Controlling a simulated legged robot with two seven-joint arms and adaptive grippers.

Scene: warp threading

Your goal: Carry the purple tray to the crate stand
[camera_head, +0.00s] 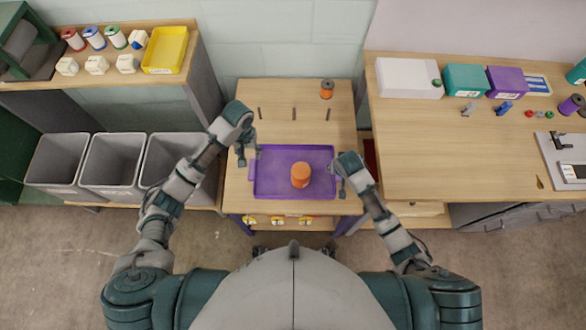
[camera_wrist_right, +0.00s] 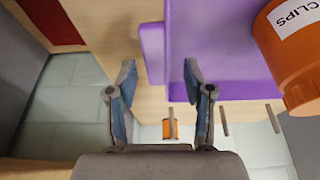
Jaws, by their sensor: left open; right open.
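The purple tray (camera_head: 270,178) lies flat on the small middle table. An orange container (camera_head: 300,175) stands in it; the right wrist view shows this container (camera_wrist_right: 290,45) labelled CLIPS. My left gripper (camera_head: 248,157) is open beside the tray's left handle (camera_head: 252,170). My right gripper (camera_head: 341,184) is open at the tray's right side. In the right wrist view, the tray's handle (camera_wrist_right: 152,52) lies between the open fingers of my right gripper (camera_wrist_right: 158,78), without a grip on it. The crate stand (camera_head: 95,206), with grey crates (camera_head: 112,165), is at the left.
An orange spool (camera_head: 327,89) and several short pegs (camera_head: 294,114) stand at the back of the middle table (camera_head: 280,95). A shelf with spools and a yellow tray (camera_head: 166,50) is at upper left. A wide workbench (camera_head: 440,150) with boxes is at right.

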